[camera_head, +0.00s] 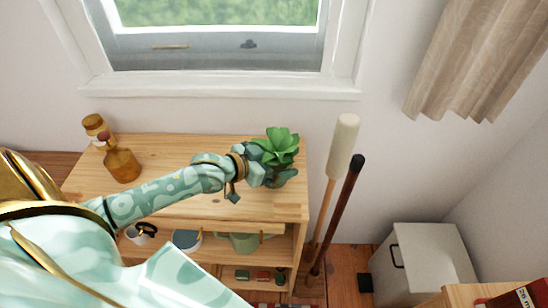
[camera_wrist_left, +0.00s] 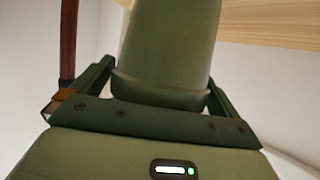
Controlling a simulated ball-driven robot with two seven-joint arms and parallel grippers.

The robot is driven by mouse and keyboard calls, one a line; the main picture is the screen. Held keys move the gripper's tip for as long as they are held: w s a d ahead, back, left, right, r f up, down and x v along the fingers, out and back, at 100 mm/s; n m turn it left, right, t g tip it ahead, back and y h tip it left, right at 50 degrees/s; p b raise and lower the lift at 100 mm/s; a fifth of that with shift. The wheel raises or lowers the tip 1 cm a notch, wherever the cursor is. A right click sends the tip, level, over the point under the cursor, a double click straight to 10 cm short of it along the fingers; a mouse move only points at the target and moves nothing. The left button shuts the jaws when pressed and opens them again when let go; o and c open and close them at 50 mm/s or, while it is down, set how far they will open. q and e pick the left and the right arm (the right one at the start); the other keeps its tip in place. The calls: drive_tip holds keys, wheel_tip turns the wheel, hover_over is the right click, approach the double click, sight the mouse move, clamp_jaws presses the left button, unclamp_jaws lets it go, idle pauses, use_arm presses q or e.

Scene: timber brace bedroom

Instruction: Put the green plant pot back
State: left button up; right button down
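The green plant pot (camera_head: 284,180) holds a leafy green plant (camera_head: 279,144). It is at the right end of the wooden shelf unit's top (camera_head: 180,157). I cannot tell whether its base touches the wood. My left gripper (camera_head: 268,166) reaches it from the left, and its fingers hide part of the pot. In the left wrist view the pot (camera_wrist_left: 168,48) fills the space between the two fingers (camera_wrist_left: 160,92), which sit close against its sides. The left gripper looks shut on it. My right gripper is not in view.
An amber bottle (camera_head: 122,164) stands on the shelf top's left side. Lower shelves hold a green mug (camera_head: 243,242), a bowl (camera_head: 187,240) and small boxes. Two long poles, one pale-headed (camera_head: 343,145), one dark (camera_head: 340,205), lean right of the shelf. A white bin (camera_head: 425,262) stands further right.

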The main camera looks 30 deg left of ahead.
use_arm(q)
drive_tip(key=shift+s+r, duration=0.2)
drive_tip(key=p+v, duration=0.3)
drive_tip(key=v, duration=0.8)
drive_tip(key=shift+s+a+r, duration=0.2)
drive_tip(key=shift+s, duration=0.05)
drive_tip(key=shift+f, duration=0.1)
